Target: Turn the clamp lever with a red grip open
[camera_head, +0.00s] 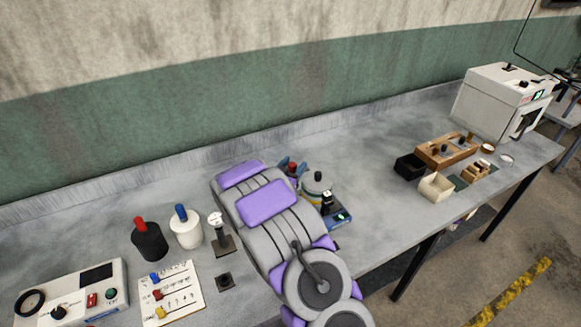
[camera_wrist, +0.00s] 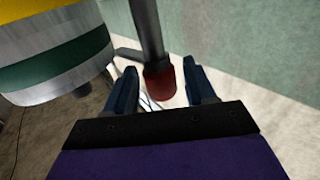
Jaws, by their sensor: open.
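The clamp lever's red grip (camera_wrist: 161,84) shows in the wrist view at the end of a dark rod (camera_wrist: 147,28). My gripper (camera_wrist: 159,68) is open, with one blue finger on each side of the red grip. Gaps show between the grip and both fingers. In the head view, the red grip (camera_head: 292,167) shows beside my gripper's fingertips (camera_head: 292,164), beyond my arm. A round body with yellow, white and green bands (camera_wrist: 60,48) stands left of the lever in the wrist view. The lever's pivot is hidden.
A control box (camera_head: 75,290) is at the lower left. Wooden trays (camera_head: 444,151) and a white machine (camera_head: 500,100) are at the right. The table's back middle is clear.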

